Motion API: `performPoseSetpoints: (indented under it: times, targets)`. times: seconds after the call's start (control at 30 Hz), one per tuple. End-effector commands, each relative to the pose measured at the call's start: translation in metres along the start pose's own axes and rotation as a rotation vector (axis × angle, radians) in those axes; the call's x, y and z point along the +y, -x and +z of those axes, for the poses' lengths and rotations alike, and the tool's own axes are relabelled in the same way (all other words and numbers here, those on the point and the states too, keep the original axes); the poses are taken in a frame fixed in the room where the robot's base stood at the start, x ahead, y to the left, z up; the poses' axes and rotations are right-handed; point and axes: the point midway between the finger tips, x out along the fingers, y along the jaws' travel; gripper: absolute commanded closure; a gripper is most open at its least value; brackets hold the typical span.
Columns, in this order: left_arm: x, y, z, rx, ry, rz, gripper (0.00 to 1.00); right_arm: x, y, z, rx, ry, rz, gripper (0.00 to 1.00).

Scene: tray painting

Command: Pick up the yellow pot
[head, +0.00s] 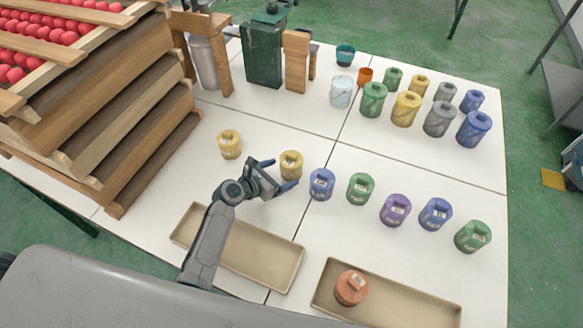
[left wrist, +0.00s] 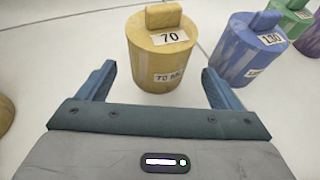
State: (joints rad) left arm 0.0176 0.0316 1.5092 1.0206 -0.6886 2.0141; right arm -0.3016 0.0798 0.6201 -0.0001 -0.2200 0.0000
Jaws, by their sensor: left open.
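A yellow pot (head: 291,164) stands upright on the white table, just in front of my left gripper. My left gripper (head: 279,174) is open and empty, its fingertips close to the pot. In the left wrist view the yellow pot (left wrist: 160,48), labelled 70, stands ahead of and between the two fingers of the left gripper (left wrist: 159,84). I cannot tell whether the fingers touch it. A second yellow pot (head: 229,144) stands to the left on the table. A larger yellow pot (head: 405,109) stands at the back right. My right gripper is not in view.
A blue pot (head: 321,184) stands close to the right of the left gripper, with green (head: 360,188) and purple (head: 394,209) pots further right. An empty tray (head: 262,262) lies under my left arm. Another tray (head: 388,308) holds an orange pot (head: 350,287). Wooden crates (head: 150,125) stand at left.

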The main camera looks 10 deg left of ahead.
Motion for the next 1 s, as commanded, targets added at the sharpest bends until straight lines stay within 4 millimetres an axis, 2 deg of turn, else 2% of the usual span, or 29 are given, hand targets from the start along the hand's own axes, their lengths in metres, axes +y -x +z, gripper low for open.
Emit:
performPoseSetpoints:
  times: [0.23, 0.57, 0.87, 1.0]
  targets:
    - [0.002, -0.032, 0.000, 0.000, 0.001, 0.000, 0.14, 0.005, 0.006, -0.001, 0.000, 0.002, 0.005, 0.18]
    - [0.002, -0.039, -0.001, 0.000, 0.000, 0.000, 0.14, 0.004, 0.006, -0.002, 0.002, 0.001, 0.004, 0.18]
    - [0.002, -0.038, -0.001, 0.000, 0.000, 0.000, 0.73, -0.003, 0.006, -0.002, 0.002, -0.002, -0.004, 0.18]
    - [0.002, -0.038, 0.000, -0.002, -0.001, 0.001, 0.74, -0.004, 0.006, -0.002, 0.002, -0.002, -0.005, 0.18]
